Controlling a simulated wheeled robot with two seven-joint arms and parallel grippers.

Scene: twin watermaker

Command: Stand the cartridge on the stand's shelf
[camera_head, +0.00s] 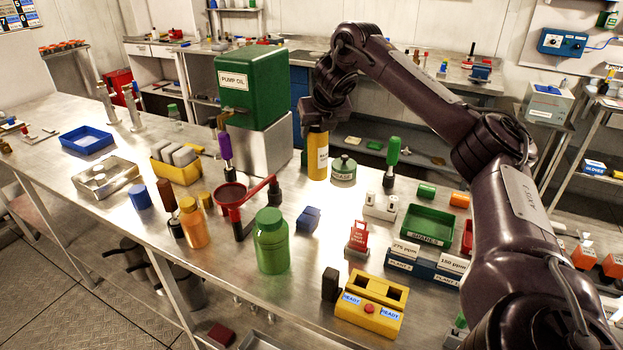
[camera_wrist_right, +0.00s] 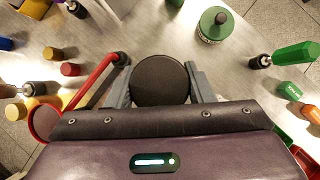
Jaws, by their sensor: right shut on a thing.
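I cannot make out for certain which thing is the stand's shelf. My left gripper is out of view.
A red funnel-like holder (camera_head: 231,194), a green bottle (camera_head: 271,245) and an orange bottle (camera_head: 193,225) stand nearer. A green-handled tool (camera_head: 393,152), white block (camera_head: 380,207) and green tray (camera_head: 428,228) lie to the right. Bare table shows in front of the cartridge.

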